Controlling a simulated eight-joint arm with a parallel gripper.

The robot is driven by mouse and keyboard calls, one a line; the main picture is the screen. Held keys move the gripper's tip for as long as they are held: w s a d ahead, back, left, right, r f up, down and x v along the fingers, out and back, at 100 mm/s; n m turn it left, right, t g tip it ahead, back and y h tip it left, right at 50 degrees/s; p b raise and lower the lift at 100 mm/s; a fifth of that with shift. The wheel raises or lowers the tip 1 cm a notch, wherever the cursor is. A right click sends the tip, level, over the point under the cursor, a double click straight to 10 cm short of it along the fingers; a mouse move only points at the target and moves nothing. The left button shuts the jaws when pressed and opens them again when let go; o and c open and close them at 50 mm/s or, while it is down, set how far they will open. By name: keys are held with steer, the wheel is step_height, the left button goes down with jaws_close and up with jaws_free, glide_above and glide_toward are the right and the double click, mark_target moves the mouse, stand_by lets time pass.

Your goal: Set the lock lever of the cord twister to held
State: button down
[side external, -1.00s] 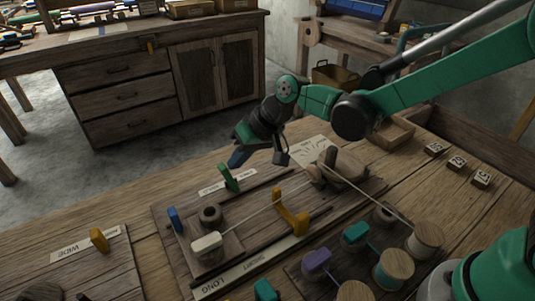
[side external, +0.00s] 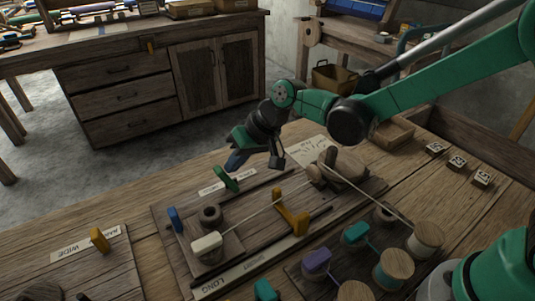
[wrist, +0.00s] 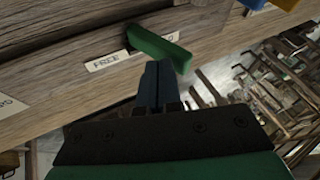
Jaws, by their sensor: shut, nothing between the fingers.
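The cord twister (side external: 270,225) is a wooden board with a cord running over it. Its green lever (side external: 226,179) stands on the far edge, beside a pale label strip (side external: 212,188). In the wrist view the green lever (wrist: 160,47) slants down to the right, with a label reading FREE (wrist: 103,55) to its left. The HELD word cannot be read. My gripper (side external: 234,160) is shut and empty, just beyond the lever. In the wrist view its dark fingertips (wrist: 157,75) are close to the lever's free end; whether they touch it is unclear.
A yellow lever (side external: 291,215), a blue lever (side external: 174,219) and a white block (side external: 206,245) sit on the board. Spools (side external: 394,268) stand at the front right. A yellow knob (side external: 99,240) is at left. Open floor lies beyond the bench edge.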

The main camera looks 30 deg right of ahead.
steer(key=shift+d+r, duration=0.25)
steer(key=shift+d, duration=0.25)
steer(key=w+d+v, duration=0.1)
steer(key=v, duration=1.1)
steer(key=s+d+f+m+t+h, duration=0.1)
steer(key=s+d+f+t+h, duration=0.2)
steer(key=s+d, duration=0.6)
steer(key=shift+s+f+h, duration=0.15)
steer(key=shift+s+h, duration=0.3)
steer(key=shift+h, duration=0.55)
